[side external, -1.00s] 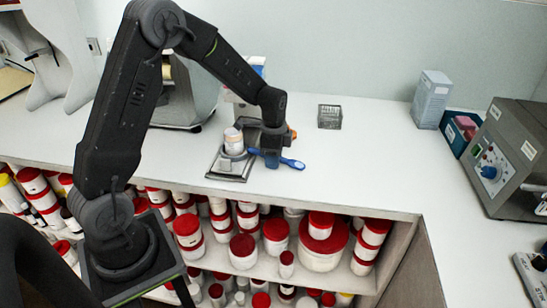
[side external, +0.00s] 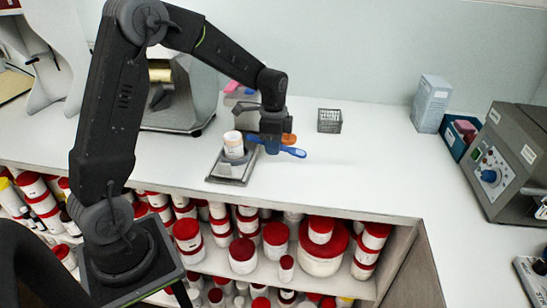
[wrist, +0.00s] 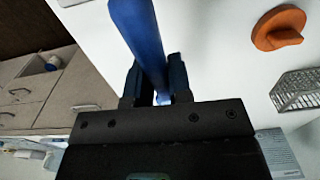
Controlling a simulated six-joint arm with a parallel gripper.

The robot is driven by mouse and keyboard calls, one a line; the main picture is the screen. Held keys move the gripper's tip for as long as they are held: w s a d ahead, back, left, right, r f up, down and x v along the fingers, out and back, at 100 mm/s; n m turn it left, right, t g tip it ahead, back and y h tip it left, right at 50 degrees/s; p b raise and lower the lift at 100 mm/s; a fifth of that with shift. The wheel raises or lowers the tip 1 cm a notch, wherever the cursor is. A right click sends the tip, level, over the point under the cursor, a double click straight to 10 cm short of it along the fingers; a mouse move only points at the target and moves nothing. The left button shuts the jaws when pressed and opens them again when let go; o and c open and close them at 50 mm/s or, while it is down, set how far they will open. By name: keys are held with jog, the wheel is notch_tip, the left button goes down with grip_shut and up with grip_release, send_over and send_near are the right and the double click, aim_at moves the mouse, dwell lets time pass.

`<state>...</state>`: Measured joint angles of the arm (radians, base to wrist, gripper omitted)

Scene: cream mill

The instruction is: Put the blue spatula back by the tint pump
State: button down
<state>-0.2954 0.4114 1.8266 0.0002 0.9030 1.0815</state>
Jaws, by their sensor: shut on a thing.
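My gripper (side external: 272,146) is shut on the blue spatula (side external: 293,152) and holds it above the white counter, just right of a small scale. In the side view the spatula points to the right. In the wrist view the spatula (wrist: 140,35) runs up and away from between the two fingers (wrist: 154,88). Part of it is hidden by the gripper. I cannot tell which thing is the tint pump; nothing in view is clearly marked as one.
A white jar (side external: 233,143) stands on the scale (side external: 229,179). An orange piece (wrist: 279,28) and a wire basket (side external: 329,120) are nearby. A blue bin (side external: 451,142) and grey machine (side external: 511,158) stand at right. The counter's middle right is clear.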

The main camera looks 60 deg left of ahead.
aim_at(276, 169)
notch_tip(276, 169, up, 4)
jog(key=shift+r, duration=0.15)
jog(key=shift+r+n, duration=0.25)
jog(key=shift+n, duration=0.05)
jog(key=shift+r+n, duration=0.1)
jog(key=shift+n, duration=0.4)
jog(key=n, duration=0.5)
jog(key=shift+d+t, duration=0.25)
jog(key=shift+t, duration=0.15)
jog(key=n, duration=0.7)
jog(key=shift+d+n+t+y, duration=0.2)
jog(key=shift+n+t+y, duration=0.1)
jog(key=shift+y, duration=0.1)
jog(key=n, duration=0.3)
jog(key=n+y, duration=0.1)
jog(key=n, duration=0.2)
jog(key=shift+w+d, duration=0.15)
jog(key=shift+w, duration=0.05)
jog(key=n+g+y, duration=0.1)
jog(key=n, duration=0.5)
jog(key=shift+w+d, duration=0.1)
jog(key=shift+d, duration=0.05)
jog(key=shift+n, duration=0.3)
jog(key=shift+f, duration=0.4)
notch_tip(276, 169, down, 9)
jog(key=shift+f, duration=0.1)
